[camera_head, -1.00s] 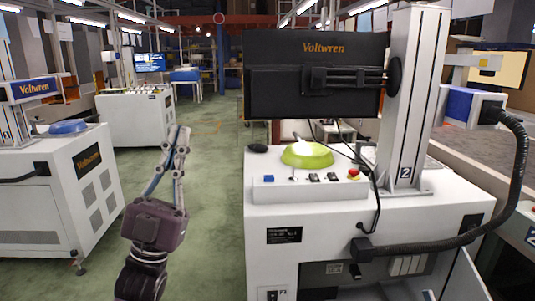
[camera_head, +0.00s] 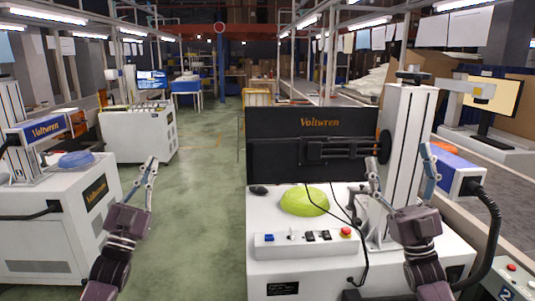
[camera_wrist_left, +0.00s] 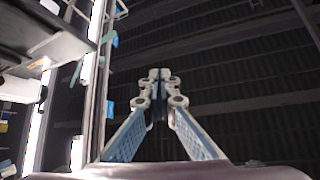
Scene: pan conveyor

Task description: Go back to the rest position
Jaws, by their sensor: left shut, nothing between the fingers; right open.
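My left gripper (camera_head: 152,163) is raised, fingers up, over the green floor at the left of the head view. Its fingers are closed together and empty. In the left wrist view the same gripper (camera_wrist_left: 160,74) shows its tips together, with only the dark ceiling behind. My right gripper (camera_head: 398,158) is raised at the right, in front of the white column of the workstation. Its fingers are spread apart with nothing between them. Neither gripper appears to touch anything.
Another white machine (camera_head: 40,245) with a blue object (camera_head: 76,160) is at the left. The green floor (camera_head: 195,200) between them is clear.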

